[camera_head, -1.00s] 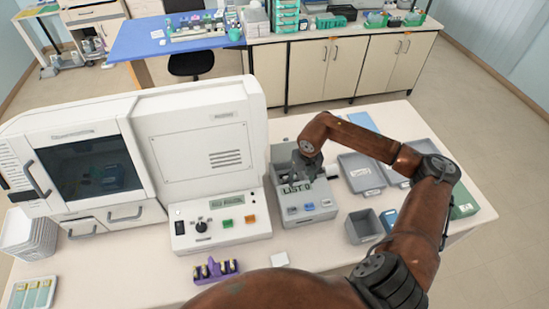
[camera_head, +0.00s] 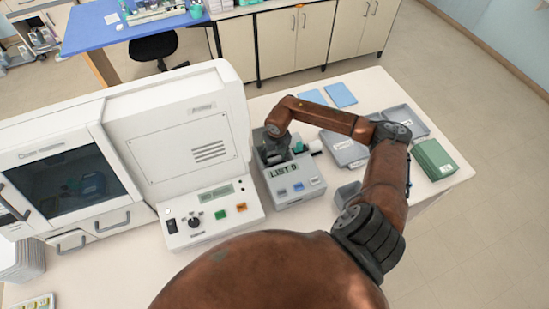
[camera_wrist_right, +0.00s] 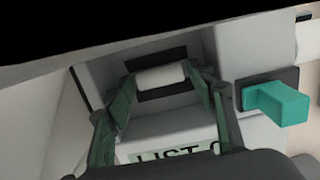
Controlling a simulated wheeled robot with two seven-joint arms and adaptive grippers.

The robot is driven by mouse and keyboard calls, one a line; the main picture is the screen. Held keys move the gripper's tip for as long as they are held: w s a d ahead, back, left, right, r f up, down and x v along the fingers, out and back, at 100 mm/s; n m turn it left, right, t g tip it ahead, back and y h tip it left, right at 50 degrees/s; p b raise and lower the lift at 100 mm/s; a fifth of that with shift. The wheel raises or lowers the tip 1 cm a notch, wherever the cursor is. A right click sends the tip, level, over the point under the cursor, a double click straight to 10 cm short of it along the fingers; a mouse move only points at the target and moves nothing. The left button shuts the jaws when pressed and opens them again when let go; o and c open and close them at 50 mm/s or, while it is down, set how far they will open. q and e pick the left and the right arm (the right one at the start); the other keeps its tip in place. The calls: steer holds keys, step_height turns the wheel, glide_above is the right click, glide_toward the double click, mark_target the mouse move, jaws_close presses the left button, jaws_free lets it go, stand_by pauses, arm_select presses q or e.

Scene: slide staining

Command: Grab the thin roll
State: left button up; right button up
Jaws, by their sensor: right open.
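The thin roll (camera_wrist_right: 162,76) is a small white cylinder in the dark recess of a grey device (camera_wrist_right: 155,118) with a "LIST" display. My right gripper (camera_wrist_right: 165,92) is open, its two fingers on either side of the roll, one near each end. I cannot tell whether the fingers touch it. In the head view my right gripper (camera_head: 277,152) reaches down into the upper part of the device (camera_head: 295,192) and hides the roll. My left gripper is not in view.
A teal block (camera_wrist_right: 278,102) sticks out right of the recess. The large white machine (camera_head: 185,150) stands close on the left. Grey trays (camera_head: 345,148) and a green box (camera_head: 434,160) lie to the right. Blue sheets (camera_head: 341,94) lie behind.

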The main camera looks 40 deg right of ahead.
steer(key=shift+f, duration=0.2)
steer(key=c, duration=0.5)
steer(key=shift+r, duration=0.15)
steer(key=shift+c, duration=0.2)
